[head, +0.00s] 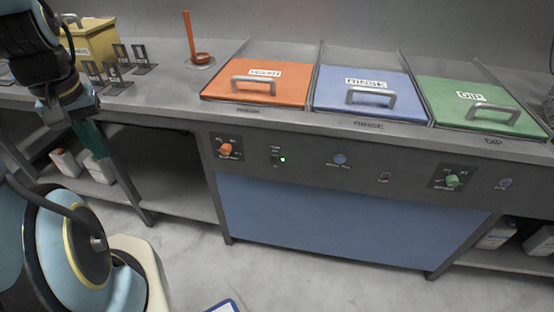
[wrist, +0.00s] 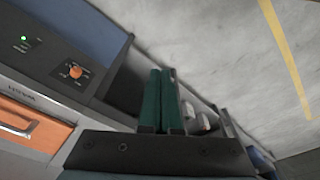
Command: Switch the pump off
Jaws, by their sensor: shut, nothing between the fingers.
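The pump switch (head: 275,155) is a small dark toggle on the dark front panel under the orange lid. A green light (head: 283,160) glows beside it, and that light also shows at the upper left of the wrist view (wrist: 24,37). The switch lever is too small to read its position. My gripper (head: 92,138) hangs left of the panel, pointing down, well apart from the switch. In the wrist view its green fingers (wrist: 161,72) lie side by side, shut and empty.
An orange knob (head: 225,148) sits left of the switch; a blue button (head: 340,159), a red button (head: 385,177) and a green knob (head: 452,181) are to the right. The orange lid (head: 256,82) has a handle above the panel. Bottles (head: 66,163) stand on the lower left shelf.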

